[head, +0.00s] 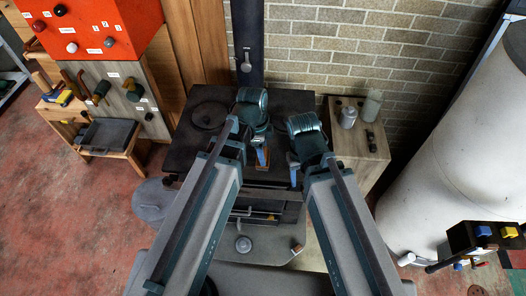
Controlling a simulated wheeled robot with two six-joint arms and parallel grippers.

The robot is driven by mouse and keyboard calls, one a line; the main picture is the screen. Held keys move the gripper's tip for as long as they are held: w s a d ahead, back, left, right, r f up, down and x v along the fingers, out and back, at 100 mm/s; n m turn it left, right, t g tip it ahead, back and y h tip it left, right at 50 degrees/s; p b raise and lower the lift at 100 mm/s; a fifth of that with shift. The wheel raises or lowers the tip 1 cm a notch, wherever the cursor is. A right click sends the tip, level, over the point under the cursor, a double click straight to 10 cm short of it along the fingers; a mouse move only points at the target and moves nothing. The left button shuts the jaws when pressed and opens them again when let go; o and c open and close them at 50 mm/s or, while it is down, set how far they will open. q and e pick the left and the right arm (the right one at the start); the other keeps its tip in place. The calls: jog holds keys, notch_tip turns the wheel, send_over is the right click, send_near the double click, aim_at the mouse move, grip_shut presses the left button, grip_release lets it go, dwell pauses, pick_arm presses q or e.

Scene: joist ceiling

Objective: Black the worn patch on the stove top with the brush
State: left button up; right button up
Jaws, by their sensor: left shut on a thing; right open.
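The dark stove top (185,150) lies in the middle of the head view, with a round lid (208,114) at its left. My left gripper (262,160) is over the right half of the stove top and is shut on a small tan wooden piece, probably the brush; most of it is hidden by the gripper. I cannot tell whether it touches the stove. My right gripper (294,176) is open and empty near the stove's right edge. I cannot make out the worn patch; my arms and grippers cover part of the top.
A black flue pipe (247,40) rises behind the stove against the brick wall. A wooden cabinet (345,145) with jars stands at the right, beside a large white tank (445,150). A wooden bench with tools and a grey tray (108,135) stands at the left.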

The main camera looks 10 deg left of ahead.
aim_at(265, 151)
pick_arm(q)
jog(key=shift+r+p, duration=0.4)
jog(key=shift+r, duration=0.35)
pick_arm(e)
jog(key=shift+r, duration=0.8)
pick_arm(q)
notch_tip(265, 151, up, 3)
jog(key=p, duration=0.3)
jog(key=shift+r, duration=0.1)
pick_arm(e)
notch_tip(265, 151, up, 3)
